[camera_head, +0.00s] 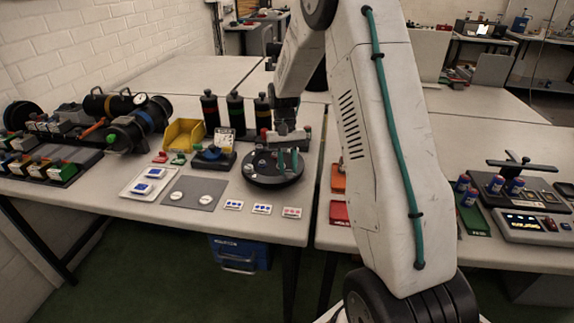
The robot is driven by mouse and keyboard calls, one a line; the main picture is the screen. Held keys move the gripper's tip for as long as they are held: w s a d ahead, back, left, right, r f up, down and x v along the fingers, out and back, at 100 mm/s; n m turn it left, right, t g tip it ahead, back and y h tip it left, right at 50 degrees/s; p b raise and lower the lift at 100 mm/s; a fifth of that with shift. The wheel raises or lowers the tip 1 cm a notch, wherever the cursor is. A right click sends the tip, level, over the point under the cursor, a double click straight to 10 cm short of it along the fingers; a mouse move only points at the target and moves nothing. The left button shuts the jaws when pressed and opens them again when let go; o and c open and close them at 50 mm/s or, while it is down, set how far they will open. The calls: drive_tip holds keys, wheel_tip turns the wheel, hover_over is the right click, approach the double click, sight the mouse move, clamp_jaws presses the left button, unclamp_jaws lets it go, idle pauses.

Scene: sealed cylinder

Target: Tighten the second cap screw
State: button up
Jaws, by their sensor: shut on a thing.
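A round black fixture (258,181) stands near the front edge of the left table, with several small light parts on its top. My gripper (288,164) points down over the right half of this fixture, its two teal fingers close to the top. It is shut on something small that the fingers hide. I cannot single out the cap screws at this size, nor tell how deep any of them sits.
Left of the fixture are a blue-and-black device (213,158), a yellow bin (184,134), a grey mat (192,193) and a white tray (148,181). Dark bottles (236,113) stand behind. Small marked cards (262,209) lie in front. A gap separates the right table.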

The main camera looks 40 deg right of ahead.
drive_tip(key=shift+r+m+t, duration=0.1)
drive_tip(key=shift+m+t, duration=0.2)
drive_tip(key=shift+m, duration=0.5)
drive_tip(key=shift+y, duration=0.3)
drive_tip(key=o, duration=1)
drive_tip(key=v, duration=0.7)
drive_tip(key=shift+r, duration=0.3)
drive_tip(key=shift+w+d, duration=0.1)
